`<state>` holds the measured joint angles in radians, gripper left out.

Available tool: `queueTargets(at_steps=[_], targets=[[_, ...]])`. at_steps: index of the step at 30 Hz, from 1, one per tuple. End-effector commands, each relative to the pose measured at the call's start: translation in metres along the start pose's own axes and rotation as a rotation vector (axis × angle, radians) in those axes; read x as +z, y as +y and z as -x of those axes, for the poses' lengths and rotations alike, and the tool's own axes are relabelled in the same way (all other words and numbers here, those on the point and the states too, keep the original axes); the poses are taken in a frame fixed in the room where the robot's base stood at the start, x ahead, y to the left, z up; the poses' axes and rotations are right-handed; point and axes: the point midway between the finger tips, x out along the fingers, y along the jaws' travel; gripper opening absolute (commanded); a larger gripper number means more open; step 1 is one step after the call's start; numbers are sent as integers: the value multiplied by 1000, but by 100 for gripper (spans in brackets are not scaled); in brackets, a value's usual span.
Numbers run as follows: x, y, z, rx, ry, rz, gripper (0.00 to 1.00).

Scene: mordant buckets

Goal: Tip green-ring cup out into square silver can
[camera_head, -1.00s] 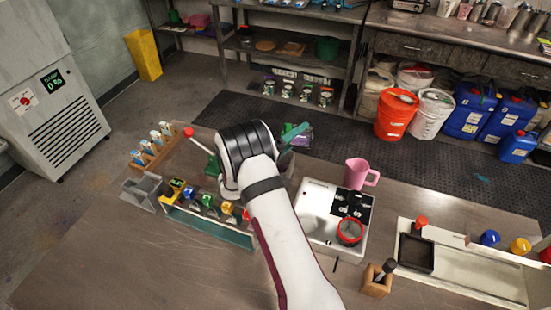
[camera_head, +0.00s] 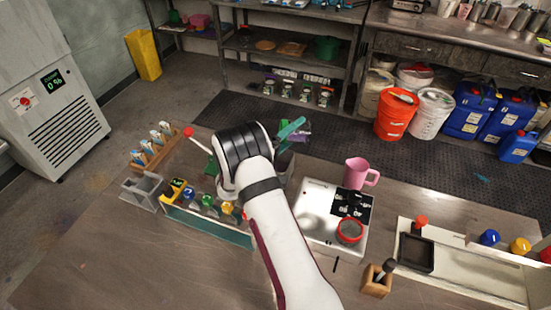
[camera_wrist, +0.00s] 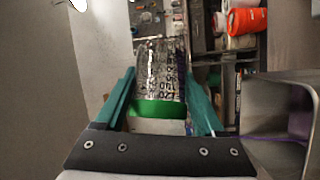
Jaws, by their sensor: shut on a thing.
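My gripper (camera_wrist: 160,78) is shut on the green-ring cup (camera_wrist: 160,70), a clear cup with dark printed marks and a green band (camera_wrist: 160,109), between its two teal fingers in the wrist view. The square silver can (camera_wrist: 282,105) is close at the right of the cup there, with something purple inside. In the head view my gripper (camera_head: 291,130) is beyond my wrist, above the can (camera_head: 286,166), which my arm partly hides. The cup is hard to make out there, and I cannot tell whether anything flows from it.
A pink jug (camera_head: 357,172) and a red-ringed cup (camera_head: 350,231) stand right of my arm, the cup on a white device. A rack of coloured-topped bottles (camera_head: 205,203) is at the left. A white tray (camera_head: 480,275) lies at the right.

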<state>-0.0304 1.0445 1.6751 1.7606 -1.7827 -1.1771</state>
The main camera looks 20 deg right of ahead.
Motion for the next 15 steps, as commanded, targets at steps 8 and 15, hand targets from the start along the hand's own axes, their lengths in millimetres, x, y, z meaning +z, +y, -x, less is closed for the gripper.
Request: queueTargets(at_steps=[8,15], targets=[[-2,4,0,21,6,20,4],[-3,8,0,40,12,39,4]])
